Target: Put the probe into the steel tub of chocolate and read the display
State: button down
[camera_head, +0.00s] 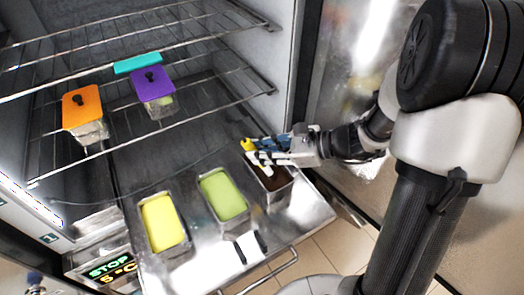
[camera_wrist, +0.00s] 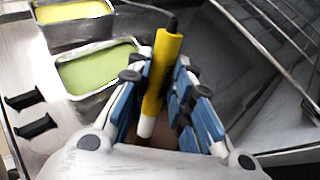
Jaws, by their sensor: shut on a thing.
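My gripper (camera_head: 262,156) is shut on a yellow and white probe (camera_head: 250,146), which tilts with its white end down over the steel tub of chocolate (camera_head: 285,194). In the wrist view the probe (camera_wrist: 164,65) sits between the blue-padded fingers (camera_wrist: 158,100), and brown shows behind its white end. Whether the tip touches the chocolate I cannot tell. The display (camera_head: 110,268) at the lower left shows green "STOP" and a "5" with "°C" below it; its lower edge is partly cut off.
A tub of green (camera_head: 224,195) and a tub of yellow (camera_head: 162,222) stand left of the chocolate on the steel surface (camera_head: 205,262). A black-ended holder (camera_head: 250,247) lies in front. Lidded tubs (camera_head: 82,108) stand on the wire shelf above. A thin cable trails from the probe.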

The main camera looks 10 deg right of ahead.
notch_tip(320, 180, up, 8)
jog(key=p, duration=0.6)
jog(key=shift+f, duration=0.2)
